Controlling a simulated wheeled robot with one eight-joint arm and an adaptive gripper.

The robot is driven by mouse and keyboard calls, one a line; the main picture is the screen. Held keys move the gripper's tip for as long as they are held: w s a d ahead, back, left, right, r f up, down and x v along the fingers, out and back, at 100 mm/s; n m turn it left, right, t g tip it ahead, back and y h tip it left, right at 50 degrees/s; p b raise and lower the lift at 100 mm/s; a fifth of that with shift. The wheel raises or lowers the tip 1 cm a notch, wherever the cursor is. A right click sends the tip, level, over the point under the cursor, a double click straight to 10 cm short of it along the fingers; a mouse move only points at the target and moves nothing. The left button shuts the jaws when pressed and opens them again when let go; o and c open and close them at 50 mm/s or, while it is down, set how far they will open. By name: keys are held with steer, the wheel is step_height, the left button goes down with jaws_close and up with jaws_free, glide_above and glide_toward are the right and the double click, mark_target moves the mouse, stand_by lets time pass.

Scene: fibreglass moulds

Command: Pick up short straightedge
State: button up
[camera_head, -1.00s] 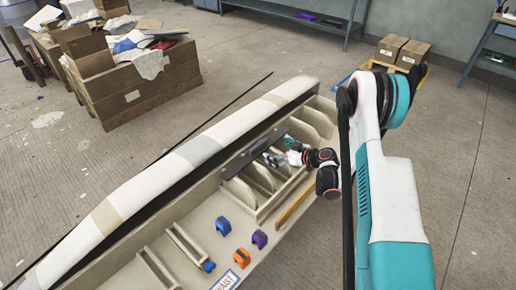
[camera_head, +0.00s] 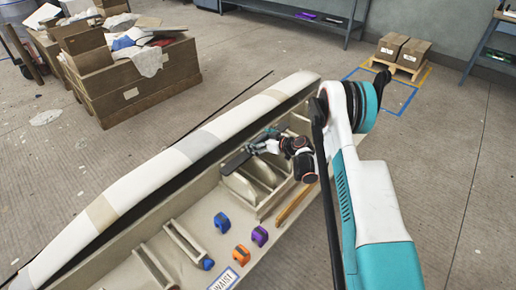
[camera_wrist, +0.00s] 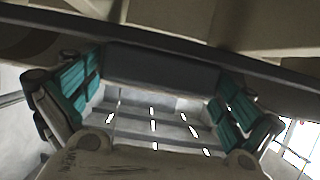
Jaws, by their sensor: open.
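A dark flat bar (camera_head: 236,163), which I take to be the short straightedge, lies across the top of the pale ribs in the long mould tray. My gripper (camera_head: 262,143) is at the bar's middle in the head view and hides part of it. In the wrist view the dark grey bar (camera_wrist: 160,68) spans between the two teal-padded fingers of my open gripper (camera_wrist: 155,100). I cannot tell whether either finger touches it.
The mould tray (camera_head: 190,208) has upright ribs and a long white padded roll (camera_head: 150,180) along its far side. Blue (camera_head: 222,222), purple (camera_head: 260,236) and orange (camera_head: 241,254) blocks sit in it. A wooden strip (camera_head: 293,203) lies along the near edge.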

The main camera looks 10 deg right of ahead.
steer(key=shift+r, duration=0.1)
steer(key=c, duration=1.1)
